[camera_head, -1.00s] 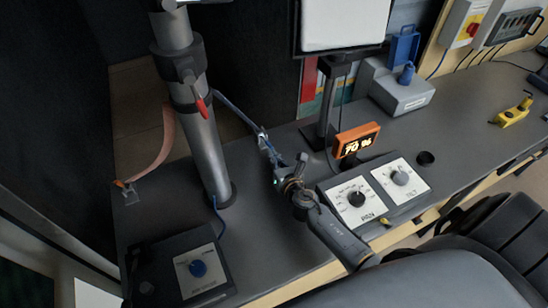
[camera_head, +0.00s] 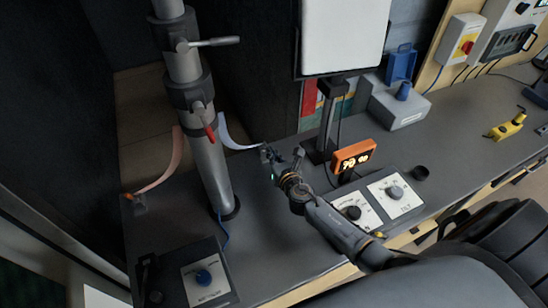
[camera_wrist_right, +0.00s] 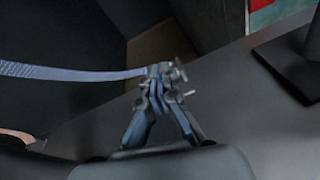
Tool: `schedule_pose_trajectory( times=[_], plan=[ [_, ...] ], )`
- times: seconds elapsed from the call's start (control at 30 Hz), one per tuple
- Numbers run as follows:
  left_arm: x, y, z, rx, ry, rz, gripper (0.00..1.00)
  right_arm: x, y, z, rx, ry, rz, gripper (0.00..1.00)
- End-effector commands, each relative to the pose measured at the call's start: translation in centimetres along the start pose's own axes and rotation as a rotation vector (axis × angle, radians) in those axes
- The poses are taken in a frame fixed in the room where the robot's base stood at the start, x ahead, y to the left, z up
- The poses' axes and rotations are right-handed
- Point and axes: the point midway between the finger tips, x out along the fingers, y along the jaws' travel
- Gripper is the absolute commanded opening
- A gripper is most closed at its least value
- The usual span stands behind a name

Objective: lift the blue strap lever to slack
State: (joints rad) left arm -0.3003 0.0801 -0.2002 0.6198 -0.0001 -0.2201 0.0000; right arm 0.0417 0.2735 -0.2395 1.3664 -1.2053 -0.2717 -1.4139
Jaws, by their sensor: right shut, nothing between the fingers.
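The blue strap (camera_head: 238,146) hangs in a sagging curve from the grey mast (camera_head: 208,165) to a small dark buckle on the bench's back edge. It also shows as a pale blue band in the right wrist view (camera_wrist_right: 80,72), running in from the left to the buckle (camera_wrist_right: 163,70). My right gripper (camera_head: 271,160) is at the buckle, its fingers shut and empty. In the right wrist view its fingertips (camera_wrist_right: 157,84) overlap the buckle; I cannot tell whether they touch. The blue lever does not stand out from buckle and fingers. My left gripper is out of view.
A slack orange strap (camera_head: 168,165) runs from the mast to the bench's left corner. A monitor stand (camera_head: 327,120), an orange display (camera_head: 354,155) and dial panels (camera_head: 396,193) are right of my gripper.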

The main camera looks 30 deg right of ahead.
Motion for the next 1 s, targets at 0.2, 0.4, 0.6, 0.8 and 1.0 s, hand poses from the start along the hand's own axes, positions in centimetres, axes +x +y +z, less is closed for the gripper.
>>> schedule_pose_trajectory(
  times=[0.2,0.4,0.6,0.8,1.0],
  plan=[
    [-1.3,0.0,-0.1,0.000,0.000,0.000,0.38,1.1,0.4,1.9,-0.001,0.000,-0.001,0.00],
    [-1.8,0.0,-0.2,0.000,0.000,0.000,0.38,1.9,0.6,2.7,-0.001,0.000,-0.001,0.00],
    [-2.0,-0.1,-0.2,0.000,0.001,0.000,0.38,2.3,0.7,3.1,-0.001,0.000,0.000,0.00],
    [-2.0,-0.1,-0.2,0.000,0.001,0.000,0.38,2.5,0.7,3.2,0.000,-0.001,0.000,0.00],
    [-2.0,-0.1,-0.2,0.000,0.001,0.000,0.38,2.5,0.7,3.1,0.000,0.000,0.000,0.00]
  ],
)
